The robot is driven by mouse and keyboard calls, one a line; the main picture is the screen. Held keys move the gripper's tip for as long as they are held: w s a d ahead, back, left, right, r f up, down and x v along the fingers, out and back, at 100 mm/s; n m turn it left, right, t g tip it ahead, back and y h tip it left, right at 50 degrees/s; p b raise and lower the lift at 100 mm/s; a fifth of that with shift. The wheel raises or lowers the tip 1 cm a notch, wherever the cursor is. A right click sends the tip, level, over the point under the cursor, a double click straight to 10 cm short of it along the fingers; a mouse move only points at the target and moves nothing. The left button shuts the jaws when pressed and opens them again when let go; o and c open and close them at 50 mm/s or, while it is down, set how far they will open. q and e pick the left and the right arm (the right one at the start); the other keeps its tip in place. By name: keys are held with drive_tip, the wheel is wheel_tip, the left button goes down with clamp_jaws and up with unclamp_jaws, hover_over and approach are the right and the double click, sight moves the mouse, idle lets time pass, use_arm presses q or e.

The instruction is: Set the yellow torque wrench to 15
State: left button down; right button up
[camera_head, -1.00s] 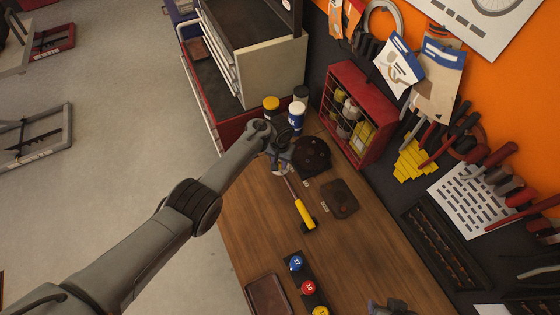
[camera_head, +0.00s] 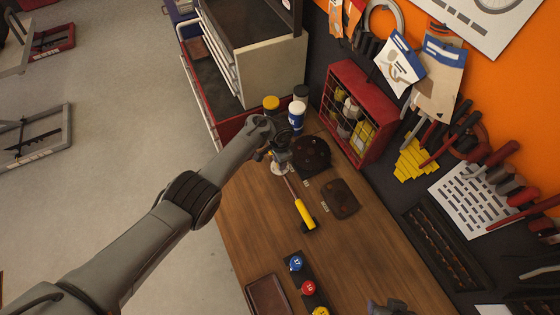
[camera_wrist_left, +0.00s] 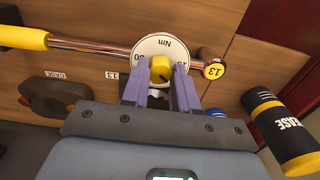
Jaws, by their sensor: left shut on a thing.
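The yellow torque wrench lies on the wooden bench, its yellow handle (camera_head: 305,214) pointing toward the bottom of the head view. Its metal shaft (camera_wrist_left: 100,47) and part of the handle show in the left wrist view. A white dial marked Nm (camera_wrist_left: 160,45) with a yellow knob (camera_wrist_left: 160,68) sits at the shaft. Its number setting is not readable. My left gripper (camera_head: 279,167) is at the dial end. In the wrist view its purple fingers are shut on the yellow knob.
Blue, red and yellow round pieces (camera_head: 309,287) stand in a row below the wrench. A dark round thing (camera_head: 311,152), a brown pad (camera_head: 340,199) and bottles (camera_head: 296,116) are near the gripper. A red rack (camera_head: 358,112) stands at the wall. Bench left of the handle is clear.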

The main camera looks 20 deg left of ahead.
use_arm(q)
drive_tip(key=shift+m, duration=0.5)
drive_tip(key=c, duration=0.8)
unclamp_jaws()
drive_tip(key=shift+c, duration=0.2)
wheel_tip(320, 180, up, 11)
drive_tip(key=p, duration=0.3)
drive_tip(key=shift+p, duration=0.3)
drive_tip(key=shift+f, duration=0.15)
